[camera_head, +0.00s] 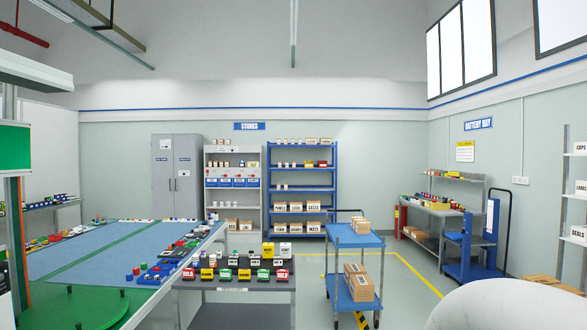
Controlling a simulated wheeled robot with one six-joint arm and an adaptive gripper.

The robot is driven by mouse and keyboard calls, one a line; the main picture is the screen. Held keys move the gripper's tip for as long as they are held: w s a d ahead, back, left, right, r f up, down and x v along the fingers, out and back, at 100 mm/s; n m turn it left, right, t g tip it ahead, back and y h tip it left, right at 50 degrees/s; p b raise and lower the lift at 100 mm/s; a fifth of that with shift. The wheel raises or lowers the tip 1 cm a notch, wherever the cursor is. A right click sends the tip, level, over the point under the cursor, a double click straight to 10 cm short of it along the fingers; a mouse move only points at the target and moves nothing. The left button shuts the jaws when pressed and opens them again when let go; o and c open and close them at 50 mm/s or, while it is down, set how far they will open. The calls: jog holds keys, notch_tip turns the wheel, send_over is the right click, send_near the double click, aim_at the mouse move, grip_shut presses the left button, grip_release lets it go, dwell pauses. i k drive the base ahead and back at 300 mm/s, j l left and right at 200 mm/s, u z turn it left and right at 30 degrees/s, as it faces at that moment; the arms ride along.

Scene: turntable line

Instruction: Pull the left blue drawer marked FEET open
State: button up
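A row of small blue drawers with white labels sits on the middle level of a light grey shelf unit (204,205) at the back wall, under the STORES sign. The left blue drawer (212,183) is at the left end of that row. Its label is too small to read, so I cannot confirm FEET. The drawer fronts look level with each other, and none visibly stands out. My gripper is not in view, and the shelf is far across the room.
A dark-topped trolley (234,296) with labelled bins and a blue two-tier cart (354,240) with boxes stand before the shelves. A large blue-topped table (95,262) fills the left. Grey cabinet (177,175) and blue rack (270,205) flank the shelf.

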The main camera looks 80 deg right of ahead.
aim_at(210, 182)
jog(key=z, duration=2.1)
